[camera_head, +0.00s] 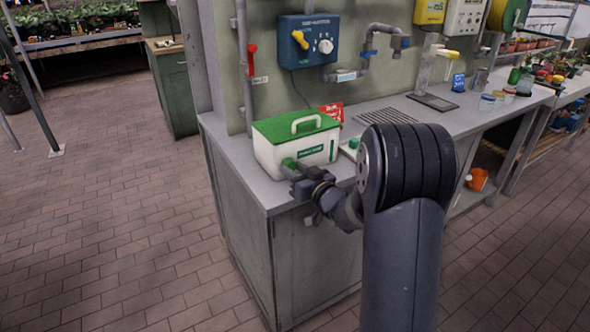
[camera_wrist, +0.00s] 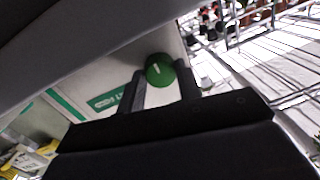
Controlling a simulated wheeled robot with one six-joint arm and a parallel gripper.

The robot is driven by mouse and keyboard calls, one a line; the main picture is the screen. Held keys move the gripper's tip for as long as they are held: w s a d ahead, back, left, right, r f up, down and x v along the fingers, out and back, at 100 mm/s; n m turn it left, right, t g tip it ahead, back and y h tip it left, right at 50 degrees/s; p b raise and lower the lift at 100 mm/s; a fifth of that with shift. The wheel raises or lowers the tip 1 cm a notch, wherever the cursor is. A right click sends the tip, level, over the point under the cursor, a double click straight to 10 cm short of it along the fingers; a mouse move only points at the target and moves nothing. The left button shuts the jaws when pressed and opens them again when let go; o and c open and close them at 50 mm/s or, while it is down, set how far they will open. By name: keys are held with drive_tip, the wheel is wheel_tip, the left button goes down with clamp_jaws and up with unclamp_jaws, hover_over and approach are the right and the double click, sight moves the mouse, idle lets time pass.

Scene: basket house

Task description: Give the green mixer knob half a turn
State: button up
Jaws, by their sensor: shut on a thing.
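The green mixer knob (camera_wrist: 159,70) is round with a white pointer line on its face. It sits on the front of a white box with a green lid (camera_head: 296,140). The knob also shows in the head view (camera_head: 289,163), at the box's lower left, partly behind my gripper. My gripper (camera_head: 296,172) is at the box front with its fingers around the knob. In the wrist view, the two dark fingers of my gripper (camera_wrist: 162,85) stand on either side of the knob, shut on it. The pointer line is tilted, running toward the upper left.
The box stands on a grey counter (camera_head: 222,130) near its left corner. A red packet (camera_head: 332,113) stands behind it. A blue control panel (camera_head: 309,41) and a red-handled pipe (camera_head: 252,54) are on the wall above. The tiled floor at left is clear.

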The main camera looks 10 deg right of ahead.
drive_tip(key=shift+f, duration=0.1)
idle(0.3)
drive_tip(key=o, duration=1)
drive_tip(key=v, duration=1)
drive_tip(key=shift+s+d, duration=0.1)
drive_tip(key=shift+s, duration=0.3)
drive_tip(key=x, duration=1.1)
drive_tip(key=shift+d, duration=0.1)
drive_tip(key=shift+s, duration=0.1)
